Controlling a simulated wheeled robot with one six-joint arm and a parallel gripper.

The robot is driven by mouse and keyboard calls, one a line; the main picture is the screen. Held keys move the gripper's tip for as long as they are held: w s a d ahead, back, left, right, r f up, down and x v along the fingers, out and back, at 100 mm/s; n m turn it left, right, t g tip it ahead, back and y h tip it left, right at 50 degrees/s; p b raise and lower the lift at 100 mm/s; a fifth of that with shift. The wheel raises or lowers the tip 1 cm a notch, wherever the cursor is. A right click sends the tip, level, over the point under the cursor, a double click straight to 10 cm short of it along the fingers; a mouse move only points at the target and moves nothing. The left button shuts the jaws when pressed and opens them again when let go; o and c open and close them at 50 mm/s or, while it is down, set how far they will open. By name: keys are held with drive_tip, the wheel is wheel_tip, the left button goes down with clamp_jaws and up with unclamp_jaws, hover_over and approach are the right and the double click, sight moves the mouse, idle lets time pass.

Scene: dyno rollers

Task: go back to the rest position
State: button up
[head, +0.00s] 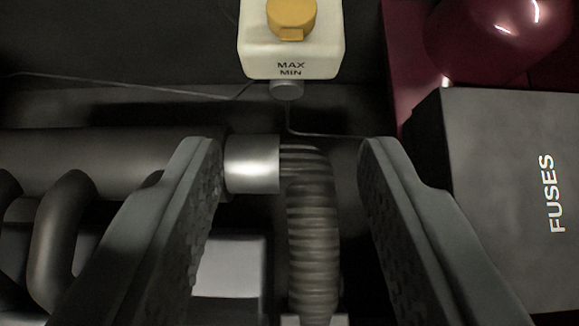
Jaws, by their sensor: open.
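My gripper (289,150) is open, with its two dark grey fingers reaching up from the bottom left and bottom right. Nothing is held between the fingers. A ribbed grey hose (314,235) shows in the gap between them, curving from a shiny metal collar (252,163) down to the bottom edge. The left fingertip overlaps the view just left of the collar. I cannot tell how far below the fingers the hose lies. No rest position is marked in view.
A white reservoir (290,58) with a yellow cap (291,18) stands at the top middle. A dark box (520,200) marked FUSES fills the right side, below a dark red rounded part (495,40). Grey pipes (85,160) run along the left. Thin cables cross behind.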

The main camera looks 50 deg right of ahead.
drive_tip(key=s+d+r+n+t+y, duration=0.25)
drive_tip(key=s+r, duration=0.25)
drive_tip(key=s, duration=0.5)
drive_tip(key=s+d+r+n+t+y, duration=0.15)
drive_tip(key=s+d+r, duration=0.3)
drive_tip(key=s, duration=0.55)
drive_tip(key=s+d+r+n+t+y, duration=0.1)
drive_tip(key=s+d+r+n+y, duration=0.15)
drive_tip(key=s+r, duration=0.55)
drive_tip(key=s+d+f+n+t, duration=0.1)
drive_tip(key=s+t, duration=0.1)
drive_tip(key=s, duration=0.8)
drive_tip(key=s+d+f+n+t+y, duration=0.1)
drive_tip(key=s+f+n+t, duration=0.1)
drive_tip(key=s, duration=0.9)
drive_tip(key=s+d+f+n+t, duration=0.1)
drive_tip(key=s+d+t, duration=0.1)
drive_tip(key=s, duration=0.9)
drive_tip(key=shift+f+t, duration=0.3)
drive_tip(key=shift+f, duration=0.05)
drive_tip(key=shift+s+y, duration=0.1)
drive_tip(key=shift+y, duration=0.15)
